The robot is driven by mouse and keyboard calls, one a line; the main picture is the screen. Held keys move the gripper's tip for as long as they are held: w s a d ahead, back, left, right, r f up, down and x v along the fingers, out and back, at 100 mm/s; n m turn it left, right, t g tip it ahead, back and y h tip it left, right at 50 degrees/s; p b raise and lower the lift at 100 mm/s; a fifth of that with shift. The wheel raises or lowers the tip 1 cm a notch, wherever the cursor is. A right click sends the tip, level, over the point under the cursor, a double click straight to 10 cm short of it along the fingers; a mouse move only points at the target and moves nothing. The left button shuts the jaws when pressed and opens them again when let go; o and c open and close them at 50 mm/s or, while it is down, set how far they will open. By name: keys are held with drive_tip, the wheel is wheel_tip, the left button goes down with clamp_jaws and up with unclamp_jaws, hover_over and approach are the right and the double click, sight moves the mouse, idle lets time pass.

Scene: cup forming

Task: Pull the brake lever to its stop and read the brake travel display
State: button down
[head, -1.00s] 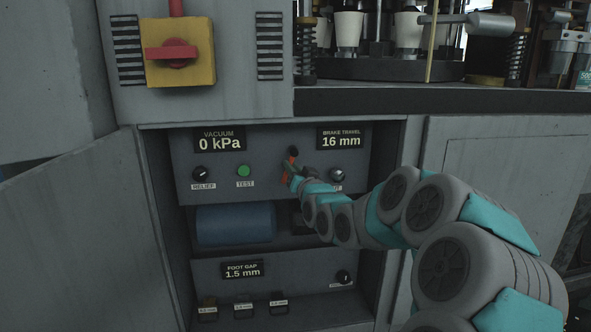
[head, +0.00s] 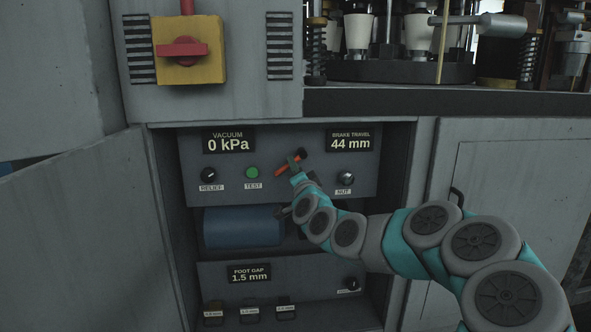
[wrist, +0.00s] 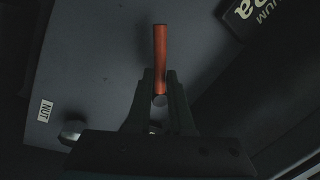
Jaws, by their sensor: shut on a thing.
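The brake lever, a thin orange-red bar (head: 284,170), sits slanted on the grey upper panel in the head view. In the wrist view the lever (wrist: 160,45) runs up between the two dark fingers and sticks out beyond their tips. My gripper (head: 295,160) is shut on the lever and covers its middle; the fingers also show in the wrist view (wrist: 159,78). The brake travel display (head: 350,141), at the upper right of the panel, reads 44 mm.
The vacuum display (head: 228,141) reads 0 kPa, above a relief knob (head: 208,175) and a green test button (head: 252,172). The nut knob (head: 345,178) is right of my gripper. A blue cylinder (head: 240,226) lies below. The open cabinet door (head: 85,230) stands at left.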

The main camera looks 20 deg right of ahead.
drive_tip(key=shift+r, duration=0.3)
drive_tip(key=c, duration=0.8)
unclamp_jaws()
drive_tip(key=shift+a, duration=0.2)
drive_tip(key=shift+c, duration=0.2)
drive_tip(key=shift+f, duration=0.1)
drive_tip(key=v, duration=0.7)
drive_tip(key=shift+s+f, duration=0.2)
drive_tip(key=shift+s, duration=0.15)
drive_tip(key=shift+a, duration=0.1)
